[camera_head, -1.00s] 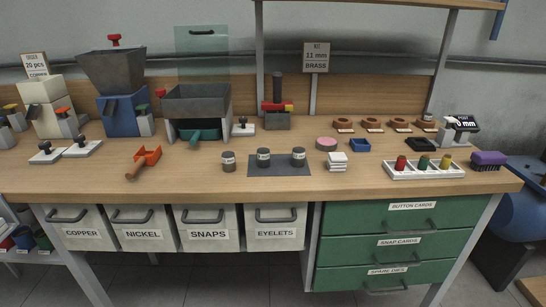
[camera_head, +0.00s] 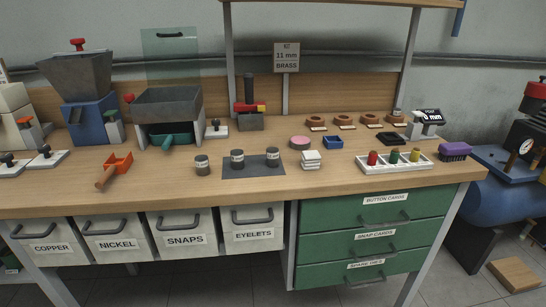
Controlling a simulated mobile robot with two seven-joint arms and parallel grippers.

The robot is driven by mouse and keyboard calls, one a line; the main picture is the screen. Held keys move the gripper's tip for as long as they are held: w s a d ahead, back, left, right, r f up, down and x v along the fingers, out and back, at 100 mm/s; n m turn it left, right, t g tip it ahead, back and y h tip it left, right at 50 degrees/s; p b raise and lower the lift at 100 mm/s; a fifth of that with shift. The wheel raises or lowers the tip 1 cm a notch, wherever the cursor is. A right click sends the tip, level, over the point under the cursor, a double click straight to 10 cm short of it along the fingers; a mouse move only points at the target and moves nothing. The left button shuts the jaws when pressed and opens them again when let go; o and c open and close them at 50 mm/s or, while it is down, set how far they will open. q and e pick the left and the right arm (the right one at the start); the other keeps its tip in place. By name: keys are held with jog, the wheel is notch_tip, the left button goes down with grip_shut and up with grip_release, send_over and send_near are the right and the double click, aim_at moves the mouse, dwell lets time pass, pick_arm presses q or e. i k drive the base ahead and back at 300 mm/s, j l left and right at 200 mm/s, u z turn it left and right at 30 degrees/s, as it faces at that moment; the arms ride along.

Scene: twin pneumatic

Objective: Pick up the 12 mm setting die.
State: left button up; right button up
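Several small dark grey cylinders with pale labels, which look like setting dies, stand upright on the wooden bench. One cylinder (camera_head: 201,165) stands on bare wood, left of a dark mat (camera_head: 254,172). A middle cylinder (camera_head: 237,159) and a right cylinder (camera_head: 273,158) stand on the mat's back part, apart from each other. Their labels are too small to read, so I cannot tell which is the 12 mm setting die. Neither of my grippers is in view.
White folded pieces (camera_head: 311,160) lie right of the mat, and a white tray of coloured spools (camera_head: 396,161) is further right. An orange scoop (camera_head: 115,169) lies left. A sign (camera_head: 286,57) reads 11 mm BRASS. The bench front before the cylinders is clear.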

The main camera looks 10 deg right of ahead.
aim_at(272, 152)
jog(key=z, duration=0.75)
jog(key=j+z, duration=0.45)
jog(key=z, duration=0.25)
jog(key=j+z, duration=0.35)
jog(key=k+j+z, duration=0.2)
jog(key=j, duration=0.2)
jog(key=j+z, duration=0.2)
jog(key=j, duration=0.15)
jog(key=k+j, duration=0.15)
jog(key=j, duration=0.25)
jog(key=k+j, duration=0.1)
jog(key=j, duration=0.25)
jog(key=z, duration=0.05)
